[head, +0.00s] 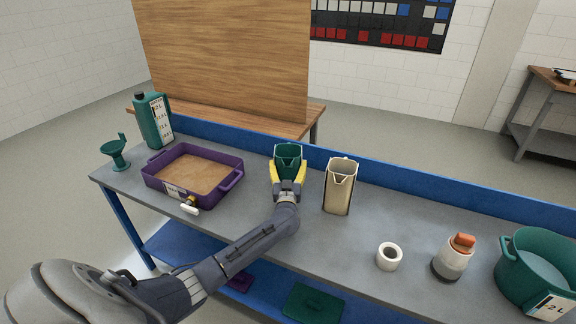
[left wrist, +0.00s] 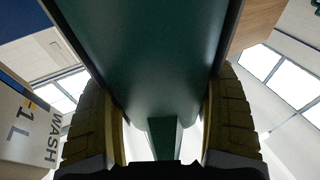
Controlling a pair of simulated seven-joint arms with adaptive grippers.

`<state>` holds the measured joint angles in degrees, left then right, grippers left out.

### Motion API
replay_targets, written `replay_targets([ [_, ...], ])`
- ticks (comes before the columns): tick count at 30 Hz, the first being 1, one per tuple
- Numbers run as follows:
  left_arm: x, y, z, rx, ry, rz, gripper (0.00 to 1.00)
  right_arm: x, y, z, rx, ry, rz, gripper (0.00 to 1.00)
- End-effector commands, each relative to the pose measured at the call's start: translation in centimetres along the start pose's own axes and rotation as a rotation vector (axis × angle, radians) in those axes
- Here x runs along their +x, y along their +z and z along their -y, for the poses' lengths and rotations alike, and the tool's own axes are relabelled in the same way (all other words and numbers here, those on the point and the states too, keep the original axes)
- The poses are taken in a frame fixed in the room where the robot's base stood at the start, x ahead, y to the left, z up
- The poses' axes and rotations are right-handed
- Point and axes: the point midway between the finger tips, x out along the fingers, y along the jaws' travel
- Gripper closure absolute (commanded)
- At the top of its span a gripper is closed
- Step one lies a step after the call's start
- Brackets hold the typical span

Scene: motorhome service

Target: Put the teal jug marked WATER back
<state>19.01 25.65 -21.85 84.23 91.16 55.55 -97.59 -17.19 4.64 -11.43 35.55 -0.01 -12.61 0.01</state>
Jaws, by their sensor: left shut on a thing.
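The teal jug (head: 287,154) is upright near the back edge of the bench in the head view, its open top showing. My left gripper (head: 288,183) is shut on it, with yellow finger pads on both sides. The jug (left wrist: 150,55) fills the middle of the left wrist view between the two pads. Its WATER mark does not show. I cannot tell whether its base touches the bench. My right gripper is not in view.
A beige jug (head: 340,187) stands close to the right; its WASH label shows in the left wrist view (left wrist: 25,130). A purple tray (head: 233,183) is to the left, with a green bottle (head: 152,121) and funnel (head: 115,153) beyond. A white roll (head: 389,257), orange-topped bottle (head: 453,259) and green tub (head: 520,281) stand right.

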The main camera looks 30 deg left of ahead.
Motion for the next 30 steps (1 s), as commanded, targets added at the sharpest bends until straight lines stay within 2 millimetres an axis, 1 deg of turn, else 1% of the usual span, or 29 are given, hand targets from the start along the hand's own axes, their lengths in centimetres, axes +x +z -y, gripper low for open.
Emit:
replay_targets([
  [14, -0.02, 0.09, -0.01, 0.000, 0.000, 0.000, 0.66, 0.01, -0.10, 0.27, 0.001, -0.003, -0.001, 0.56],
  [30, -0.20, 0.93, 0.00, 0.000, -0.001, 0.000, 0.66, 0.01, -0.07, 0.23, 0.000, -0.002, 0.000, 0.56],
])
